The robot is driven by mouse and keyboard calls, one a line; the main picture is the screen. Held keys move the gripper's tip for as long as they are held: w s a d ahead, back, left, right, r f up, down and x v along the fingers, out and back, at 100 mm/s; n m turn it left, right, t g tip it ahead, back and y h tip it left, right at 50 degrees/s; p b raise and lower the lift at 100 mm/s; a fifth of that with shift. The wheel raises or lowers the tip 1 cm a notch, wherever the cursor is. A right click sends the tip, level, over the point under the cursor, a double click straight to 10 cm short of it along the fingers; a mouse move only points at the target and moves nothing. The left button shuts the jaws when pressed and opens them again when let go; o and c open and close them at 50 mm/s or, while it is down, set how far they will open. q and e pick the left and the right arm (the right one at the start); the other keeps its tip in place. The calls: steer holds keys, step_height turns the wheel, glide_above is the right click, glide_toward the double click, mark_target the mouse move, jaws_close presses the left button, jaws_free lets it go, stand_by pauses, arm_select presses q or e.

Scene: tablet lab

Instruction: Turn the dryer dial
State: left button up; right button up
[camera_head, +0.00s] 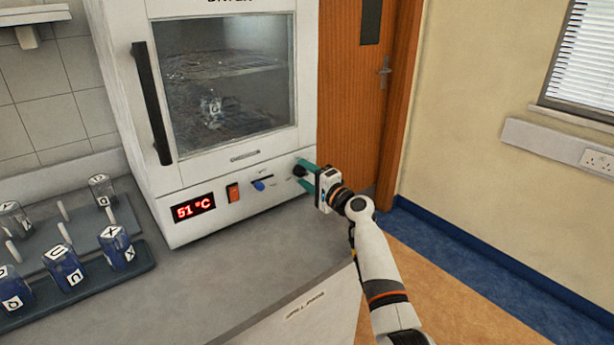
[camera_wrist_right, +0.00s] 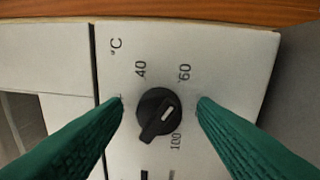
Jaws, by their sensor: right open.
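The dryer (camera_head: 222,157) is a white cabinet with a glass door, standing on the grey counter. Its red display reads 51 °C. The dial (camera_wrist_right: 159,115) is a black round knob with a raised grip and a pale mark, among the printed numbers 40, 60 and 100. In the head view the dial (camera_head: 299,171) is partly hidden by my right gripper (camera_head: 303,176). In the right wrist view the green fingers of my right gripper (camera_wrist_right: 159,99) are open, one on each side of the dial, with a gap visible on both sides. My left gripper is not in view.
Labelled blue jars (camera_head: 116,248) stand in a dark rack at the left. The counter (camera_head: 240,262) in front of the dryer is clear. A wooden door (camera_head: 352,100) is behind.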

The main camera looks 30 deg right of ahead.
steer(key=s, duration=0.4)
steer(key=s+d+b, duration=0.1)
steer(key=s, duration=0.3)
steer(key=s+f, duration=0.1)
steer(key=s, duration=0.3)
steer(key=shift+d, duration=0.2)
